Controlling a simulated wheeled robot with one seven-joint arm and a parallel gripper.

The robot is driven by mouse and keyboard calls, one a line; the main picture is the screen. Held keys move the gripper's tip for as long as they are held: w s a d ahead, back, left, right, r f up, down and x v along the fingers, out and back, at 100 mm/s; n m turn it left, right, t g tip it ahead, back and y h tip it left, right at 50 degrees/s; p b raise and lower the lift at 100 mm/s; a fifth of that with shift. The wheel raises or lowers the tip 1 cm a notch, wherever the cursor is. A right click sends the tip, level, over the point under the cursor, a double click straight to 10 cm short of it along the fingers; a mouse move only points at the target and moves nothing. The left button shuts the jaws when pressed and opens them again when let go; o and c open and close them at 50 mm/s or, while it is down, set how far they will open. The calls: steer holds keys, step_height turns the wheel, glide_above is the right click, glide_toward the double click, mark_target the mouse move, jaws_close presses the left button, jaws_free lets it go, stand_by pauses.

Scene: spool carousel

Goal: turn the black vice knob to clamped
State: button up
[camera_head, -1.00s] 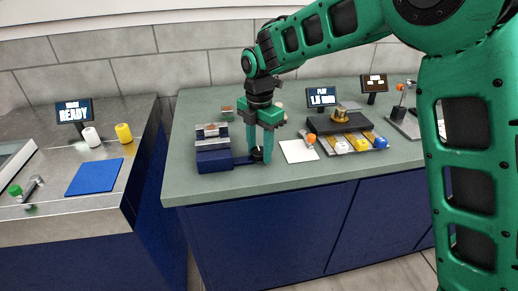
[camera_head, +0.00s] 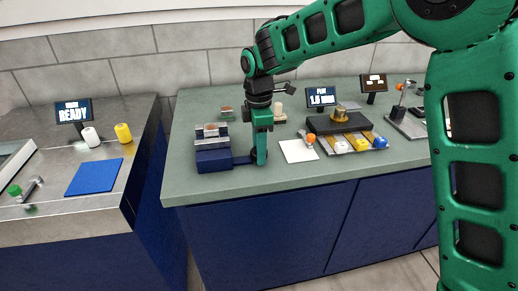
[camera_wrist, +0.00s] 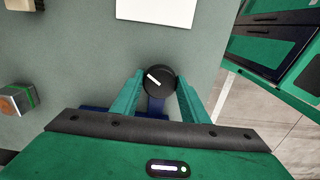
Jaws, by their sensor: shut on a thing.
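The blue vice (camera_head: 213,159) with grey jaws stands at the left front of the green-grey counter. A blue arm runs from its base to the right, to the black knob. In the wrist view the round black knob (camera_wrist: 160,81) shows from above, with a white pointer line slanting toward the upper left. My gripper (camera_head: 261,161) points straight down at the knob, which it mostly hides in the head view. In the wrist view my gripper (camera_wrist: 160,84) has one finger on each side of the knob and is shut on it.
A white sheet (camera_head: 299,151) lies just right of my gripper. Beyond it are an orange-ended piece (camera_head: 308,138) and a tray with white, yellow and blue spools (camera_head: 360,144). Small screens stand behind. The counter's front edge is close to the knob.

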steer(key=m, duration=0.5)
steer(key=shift+w+a+r+m, duration=0.1)
steer(key=shift+w+m, duration=0.05)
steer(key=shift+m, duration=0.15)
steer(key=m, duration=1)
steer(key=shift+w+m, duration=0.1)
steer(key=shift+m, duration=2.5)
steer(key=o, duration=1.1)
steer(key=shift+c, duration=0.2)
step_height(320, 180, up, 11)
steer(key=shift+f, duration=0.2)
